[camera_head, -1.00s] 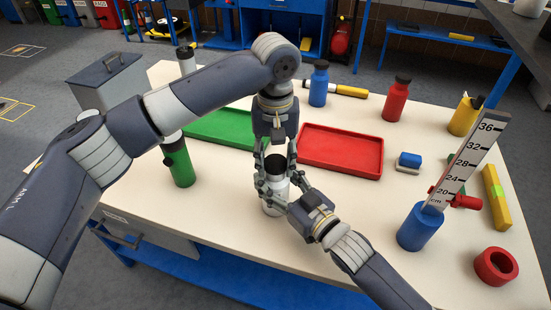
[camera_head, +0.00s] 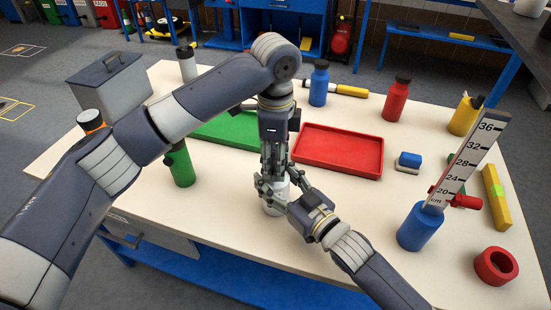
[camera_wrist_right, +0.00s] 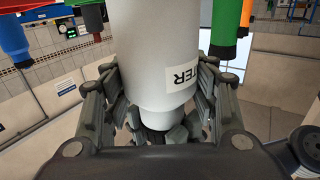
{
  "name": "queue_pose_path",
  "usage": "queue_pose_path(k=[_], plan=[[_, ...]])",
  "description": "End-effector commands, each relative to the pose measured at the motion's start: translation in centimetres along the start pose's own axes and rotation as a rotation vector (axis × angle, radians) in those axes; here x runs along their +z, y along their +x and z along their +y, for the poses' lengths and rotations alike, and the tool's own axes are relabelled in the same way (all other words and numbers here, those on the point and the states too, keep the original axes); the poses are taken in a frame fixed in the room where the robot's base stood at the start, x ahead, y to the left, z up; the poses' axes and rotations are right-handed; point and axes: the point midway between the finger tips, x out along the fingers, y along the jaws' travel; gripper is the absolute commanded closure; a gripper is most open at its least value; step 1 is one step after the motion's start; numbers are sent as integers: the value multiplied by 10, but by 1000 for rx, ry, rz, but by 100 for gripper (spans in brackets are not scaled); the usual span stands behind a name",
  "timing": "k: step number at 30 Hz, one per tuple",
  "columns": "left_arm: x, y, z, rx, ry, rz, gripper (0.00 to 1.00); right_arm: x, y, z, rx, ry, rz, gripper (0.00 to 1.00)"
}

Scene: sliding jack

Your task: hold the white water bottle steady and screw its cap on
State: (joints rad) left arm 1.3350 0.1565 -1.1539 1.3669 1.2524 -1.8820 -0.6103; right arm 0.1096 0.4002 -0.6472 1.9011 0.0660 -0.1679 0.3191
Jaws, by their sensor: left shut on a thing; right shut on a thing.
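The white water bottle (camera_head: 272,209) stands on the near middle of the workbench and looks upright. In the right wrist view the bottle (camera_wrist_right: 150,50) fills the middle, with a label reading "TER" upside down. My right gripper (camera_head: 282,196) comes in from the right and is shut on the bottle, with fingers on both sides of it in the right wrist view (camera_wrist_right: 160,110). My left gripper (camera_head: 271,181) points straight down over the bottle's top and is shut there. The cap is hidden by its fingers, so I cannot see how it sits on the neck.
A red tray (camera_head: 340,168) and a green tray (camera_head: 228,138) lie behind the bottle. A green bottle (camera_head: 180,166) stands to the left. The bench front beside the bottle is clear.

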Motion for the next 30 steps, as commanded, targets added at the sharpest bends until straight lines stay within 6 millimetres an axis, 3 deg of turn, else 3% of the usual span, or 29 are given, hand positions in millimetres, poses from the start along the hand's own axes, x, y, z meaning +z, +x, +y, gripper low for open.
queue_pose_path(k=[9,14,15,17,30], plan=[[1,0,-1,0,499,-2,89,0,0,0,0,0,0,100],[1,0,-1,-1,497,-2,89,0,0,0,0,0,0,100],[1,0,-1,-1,497,-2,51,0,0,0,0,0,0,100],[1,0,-1,0,497,-2,37,0,0,0,0,0,0,100],[0,-6,-1,-2,496,-1,37,0,0,0,0,0,0,100]])
